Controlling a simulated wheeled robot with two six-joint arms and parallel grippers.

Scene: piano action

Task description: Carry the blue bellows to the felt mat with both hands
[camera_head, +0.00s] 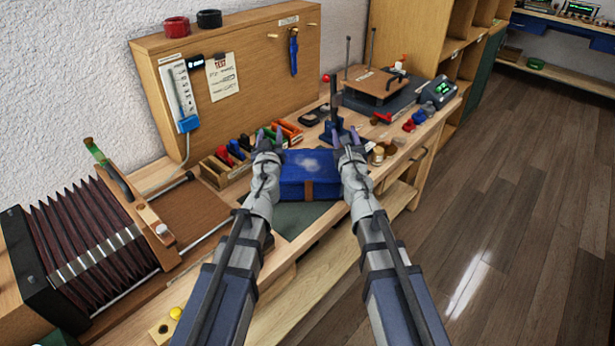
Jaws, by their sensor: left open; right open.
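The blue bellows (309,168) is a folded blue block with a brown strap on its front and a pale patch on top. It is between my two forearms near the bench's front edge. A grey-green felt mat (298,220) shows in front of and below it; whether they touch is unclear. My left gripper (269,134) is open at the bellows' far left corner. My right gripper (345,135) is open at its far right corner. My wrists hide the bellows' sides, so contact is unclear.
A large maroon bellows (88,235) in a frame fills the bench's left. A tray of coloured tools (232,160) stands left of the blue bellows. A wooden back panel (238,85) rises behind. Small jars (378,155) and clamps stand at right. Open floor lies right.

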